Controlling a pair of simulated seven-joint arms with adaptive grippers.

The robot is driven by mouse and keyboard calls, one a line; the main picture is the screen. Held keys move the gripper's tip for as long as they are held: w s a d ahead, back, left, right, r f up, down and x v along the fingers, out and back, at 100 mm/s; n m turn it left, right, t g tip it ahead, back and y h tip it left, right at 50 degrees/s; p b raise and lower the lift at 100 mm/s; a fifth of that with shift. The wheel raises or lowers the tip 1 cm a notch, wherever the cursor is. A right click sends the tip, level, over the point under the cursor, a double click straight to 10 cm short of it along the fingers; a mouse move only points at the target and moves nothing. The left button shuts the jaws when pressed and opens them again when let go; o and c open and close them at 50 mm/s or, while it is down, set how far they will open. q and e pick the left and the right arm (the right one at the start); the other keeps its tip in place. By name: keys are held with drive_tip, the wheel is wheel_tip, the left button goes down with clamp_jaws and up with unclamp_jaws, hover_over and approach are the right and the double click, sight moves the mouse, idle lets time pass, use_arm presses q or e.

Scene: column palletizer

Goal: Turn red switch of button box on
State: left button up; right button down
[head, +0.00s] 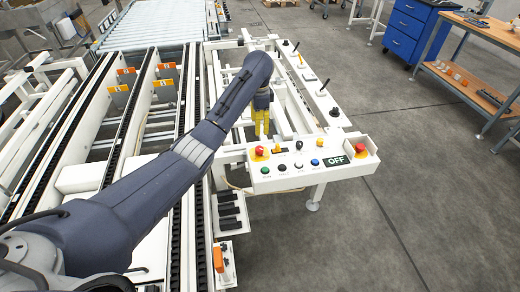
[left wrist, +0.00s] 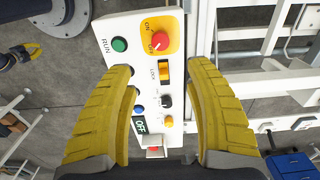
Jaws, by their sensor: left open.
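The white button box (head: 300,170) stands at the end of the conveyor frame, with a display reading OFF (head: 336,161). Its red switch (head: 261,151) sits on a yellow plate at the box's left end. In the left wrist view the red switch (left wrist: 160,43) is a round knob beside the labels ON and OFF; which label it points to is unclear. My left gripper (head: 262,122) has yellow fingers and is open and empty, behind the box near the red switch. In the left wrist view the gripper (left wrist: 161,66) has the knob ahead, between and beyond its fingertips. My right gripper is not seen.
A red emergency button (head: 360,150) is at the box's right end. A rail with levers (head: 310,85) runs behind. Open floor lies to the right.

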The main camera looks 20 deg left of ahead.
sight(259, 148)
use_arm(q)
wheel_tip(259, 148, down, 14)
drive_tip(key=shift+a+r, duration=0.1)
idle(0.5)
drive_tip(key=shift+c, duration=0.2)
clamp_jaws()
